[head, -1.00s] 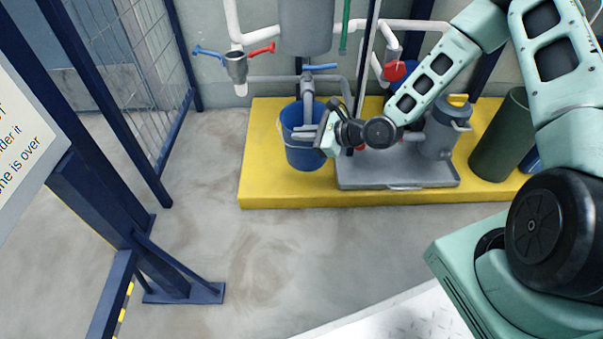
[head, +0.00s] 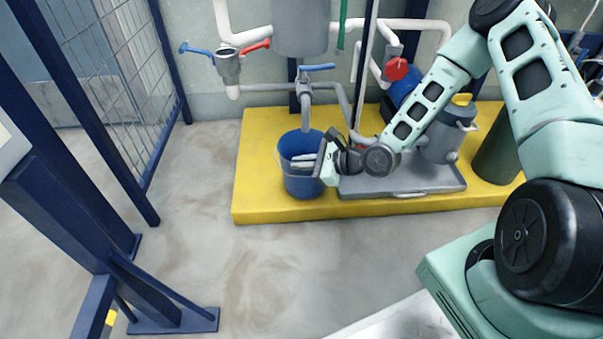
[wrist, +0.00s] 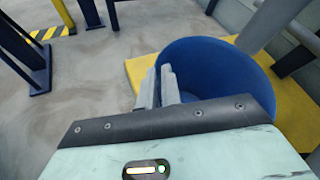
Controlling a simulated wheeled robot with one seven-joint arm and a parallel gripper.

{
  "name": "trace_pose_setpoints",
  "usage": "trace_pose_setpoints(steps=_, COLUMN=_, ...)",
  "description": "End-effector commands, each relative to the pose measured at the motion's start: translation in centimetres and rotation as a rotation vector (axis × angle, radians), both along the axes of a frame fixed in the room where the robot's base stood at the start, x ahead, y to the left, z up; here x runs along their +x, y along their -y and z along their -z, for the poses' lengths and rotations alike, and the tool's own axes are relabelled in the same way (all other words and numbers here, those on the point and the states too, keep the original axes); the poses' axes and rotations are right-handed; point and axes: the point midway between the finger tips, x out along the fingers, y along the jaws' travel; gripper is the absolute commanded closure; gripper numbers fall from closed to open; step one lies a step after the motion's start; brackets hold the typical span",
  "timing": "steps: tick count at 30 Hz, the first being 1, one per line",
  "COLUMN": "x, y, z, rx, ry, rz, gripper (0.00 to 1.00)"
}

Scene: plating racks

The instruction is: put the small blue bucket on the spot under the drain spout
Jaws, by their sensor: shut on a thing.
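The small blue bucket (head: 302,185) is upright over the front left part of the yellow platform; I cannot tell whether it rests on it. My gripper (head: 307,162) is shut on its rim at the right side, with the fingers over the opening. In the wrist view the bucket (wrist: 225,65) shows its empty-looking blue inside, and the gripper fingers (wrist: 160,88) are at its near left rim. The drain spout (head: 306,100), below a blue valve handle, comes down at the bucket's back rim; its exact depth relative to the bucket is unclear.
A grey tray (head: 405,187) lies on the yellow platform (head: 262,205), right of the bucket, with a grey canister (head: 445,140) near its right end. A dark green cylinder (head: 497,150) stands further right. A blue post (head: 165,290) and mesh fence (head: 130,70) are at left.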

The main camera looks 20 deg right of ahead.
Motion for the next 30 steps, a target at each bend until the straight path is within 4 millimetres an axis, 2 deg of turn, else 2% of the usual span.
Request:
trace_pose_setpoints(steps=1, x=0.00, y=-0.06, z=1.34, rx=0.000, ry=0.001, rz=-0.002, gripper=1.00)
trace_pose_setpoints(steps=3, x=0.03, y=-0.08, z=1.88, rx=0.000, ry=0.001, rz=-0.002, gripper=1.00)
trace_pose_setpoints(steps=14, x=0.03, y=-0.03, z=1.93, rx=0.002, ry=0.001, rz=-0.001, gripper=1.00)
trace_pose_setpoints(steps=17, x=0.01, y=-0.03, z=1.99, rx=0.001, ry=0.000, rz=-0.001, gripper=0.75)
trace_pose_setpoints(steps=18, x=0.01, y=-0.03, z=1.99, rx=0.001, ry=0.000, rz=-0.001, gripper=0.72)
trace_pose_setpoints(steps=26, x=0.01, y=-0.03, z=1.92, rx=0.001, ry=0.001, rz=0.000, gripper=0.72)
trace_pose_setpoints(steps=30, x=-0.44, y=0.51, z=1.16, rx=0.001, ry=-0.001, rz=0.002, gripper=0.72)
